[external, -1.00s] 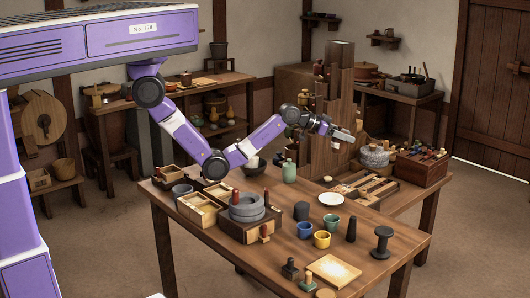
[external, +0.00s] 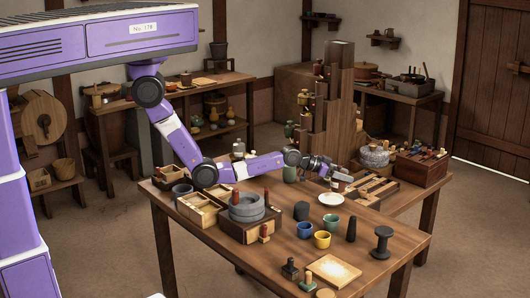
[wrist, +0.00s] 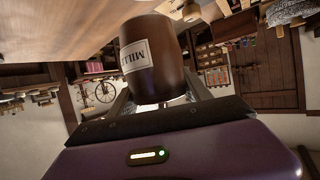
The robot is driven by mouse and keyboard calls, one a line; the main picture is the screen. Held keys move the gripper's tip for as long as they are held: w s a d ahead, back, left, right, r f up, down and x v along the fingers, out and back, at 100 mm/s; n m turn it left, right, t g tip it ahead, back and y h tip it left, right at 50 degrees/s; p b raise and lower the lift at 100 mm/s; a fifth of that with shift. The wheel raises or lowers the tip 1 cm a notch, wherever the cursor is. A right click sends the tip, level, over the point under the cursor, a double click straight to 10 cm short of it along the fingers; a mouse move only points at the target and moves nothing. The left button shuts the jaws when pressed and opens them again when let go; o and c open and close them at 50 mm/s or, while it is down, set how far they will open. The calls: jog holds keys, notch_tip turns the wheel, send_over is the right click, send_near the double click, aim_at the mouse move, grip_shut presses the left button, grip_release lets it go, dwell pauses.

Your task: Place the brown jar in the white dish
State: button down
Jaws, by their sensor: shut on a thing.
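The brown jar (wrist: 153,58), with a white label of dark letters, fills the middle of the wrist view between my two fingers. My gripper (external: 333,175) is shut on it. In the external view the jar (external: 341,184) shows small at the fingertips, partly covered by them. The white dish (external: 330,200) lies flat on the wooden table, just below and slightly left of the jar, and looks empty. The jar appears to be above the dish's far side; the exact gap is hard to tell. The dish cannot be made out in the wrist view.
A blue cup (external: 305,230), a yellow cup (external: 322,240) and a dark cylinder (external: 302,211) stand in front of the dish. A divided wooden tray (external: 372,190) lies to its right.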

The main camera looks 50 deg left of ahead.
aim_at(344, 184)
jog(key=shift+f, duration=2.1)
jog(key=shift+f+b, duration=0.15)
jog(key=shift+b, duration=0.15)
jog(key=shift+c, duration=2.4)
grip_release()
jog(key=shift+f, duration=0.1)
jog(key=shift+r, duration=0.25)
jog(key=p+v, duration=0.1)
jog(key=v, duration=1.1)
jog(key=shift+f, duration=0.1)
